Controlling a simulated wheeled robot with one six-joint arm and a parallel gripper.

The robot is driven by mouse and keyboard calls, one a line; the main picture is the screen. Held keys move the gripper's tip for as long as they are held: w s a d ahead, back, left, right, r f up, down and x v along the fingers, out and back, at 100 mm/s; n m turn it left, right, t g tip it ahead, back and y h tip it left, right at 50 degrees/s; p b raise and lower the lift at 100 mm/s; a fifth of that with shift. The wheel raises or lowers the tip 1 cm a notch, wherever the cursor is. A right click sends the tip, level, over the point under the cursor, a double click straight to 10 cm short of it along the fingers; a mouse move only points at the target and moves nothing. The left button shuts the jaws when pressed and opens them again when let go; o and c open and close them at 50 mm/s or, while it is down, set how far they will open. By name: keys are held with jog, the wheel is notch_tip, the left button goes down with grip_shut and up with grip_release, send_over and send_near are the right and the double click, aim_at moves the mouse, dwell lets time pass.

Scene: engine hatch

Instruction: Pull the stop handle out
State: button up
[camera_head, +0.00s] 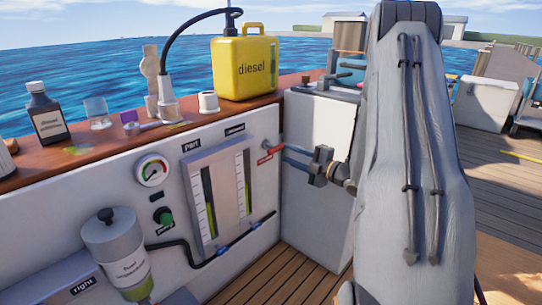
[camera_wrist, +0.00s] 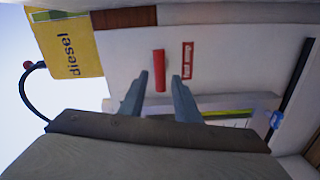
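The stop handle is a short red bar (camera_wrist: 159,66) on the white panel, with a red label (camera_wrist: 188,60) to its right in the wrist view. In the head view the red handle (camera_head: 273,147) shows near the panel's right end, its label (camera_head: 265,159) just below. My gripper (camera_wrist: 160,82) is open, its two grey fingers on either side of the handle's near end, with a visible gap on each side. In the head view my gripper (camera_head: 284,153) reaches the handle from the right. How deep the handle sits between the fingers is hard to tell.
A yellow diesel can (camera_head: 245,67) stands on the wooden ledge above the handle. Sight gauges (camera_head: 218,197), a round dial (camera_head: 152,171) and a grey filter canister (camera_head: 117,248) are on the panel to the left. A white box (camera_head: 318,130) stands behind my gripper.

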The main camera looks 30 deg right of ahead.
aim_at(275, 148)
jog(key=shift+b+x, duration=1)
jog(key=shift+x, duration=2.85)
jog(key=shift+s, duration=0.1)
grip_shut()
